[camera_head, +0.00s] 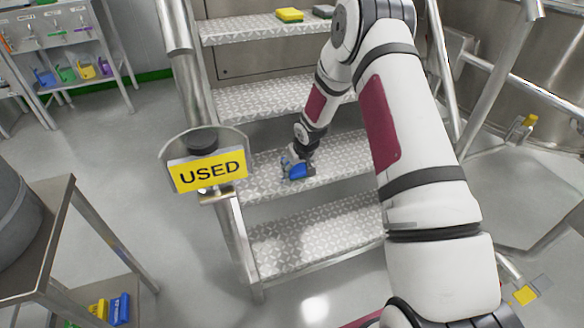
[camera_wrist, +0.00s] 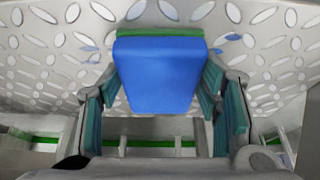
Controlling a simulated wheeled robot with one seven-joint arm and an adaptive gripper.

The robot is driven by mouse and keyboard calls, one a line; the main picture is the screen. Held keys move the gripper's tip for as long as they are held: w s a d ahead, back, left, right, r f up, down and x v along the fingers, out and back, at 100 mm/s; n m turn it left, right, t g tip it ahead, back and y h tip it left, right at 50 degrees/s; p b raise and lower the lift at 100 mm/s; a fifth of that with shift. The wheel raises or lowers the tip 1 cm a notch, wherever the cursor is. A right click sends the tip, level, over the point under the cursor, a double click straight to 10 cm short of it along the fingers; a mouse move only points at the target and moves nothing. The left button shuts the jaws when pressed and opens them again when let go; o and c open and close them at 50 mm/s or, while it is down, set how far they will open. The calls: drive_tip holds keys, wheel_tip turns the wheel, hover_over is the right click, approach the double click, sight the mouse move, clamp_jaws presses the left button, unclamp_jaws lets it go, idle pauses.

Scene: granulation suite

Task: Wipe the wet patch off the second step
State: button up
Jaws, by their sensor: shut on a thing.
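My gripper (camera_head: 297,163) is shut on a blue sponge (camera_head: 299,171) at the second step (camera_head: 349,156), counted from the floor. In the wrist view the blue sponge (camera_wrist: 160,76) sits between the two fingers, with a green layer along its far edge. It is at the patterned tread; whether it touches is hard to tell. Small bluish wet marks (camera_wrist: 232,37) show on the tread to the right of the sponge, with more to its left (camera_wrist: 88,47). The sponge hides the tread beneath it. The wet patch is not clear in the head view.
A yellow sponge (camera_head: 289,15) and a grey one (camera_head: 323,11) lie on the top step. A yellow USED sign (camera_head: 207,171) hangs by the left rail. Handrails flank the steps. A steel table (camera_head: 40,240) stands at left, with yellow and blue items below.

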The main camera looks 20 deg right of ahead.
sight(316, 166)
drive_tip(key=shift+s+d+f+p, duration=0.15)
drive_tip(key=shift+d+p, duration=0.1)
drive_tip(key=shift+d, duration=0.95)
drive_tip(key=shift+s+d+p, duration=0.15)
drive_tip(key=shift+d+p, duration=0.1)
drive_tip(key=shift+d, duration=0.9)
drive_tip(key=shift+w+d+p, duration=0.1)
drive_tip(key=shift+d+p, duration=0.35)
drive_tip(key=shift+d, duration=1.2)
drive_tip(key=shift+a, duration=0.15)
drive_tip(key=shift+w+a+r+b, duration=0.15)
drive_tip(key=shift+a+b, duration=0.1)
drive_tip(key=shift+a, duration=0.6)
drive_tip(key=shift+s+a+r+b, duration=0.15)
drive_tip(key=shift+a+b, duration=0.1)
drive_tip(key=shift+a, duration=0.55)
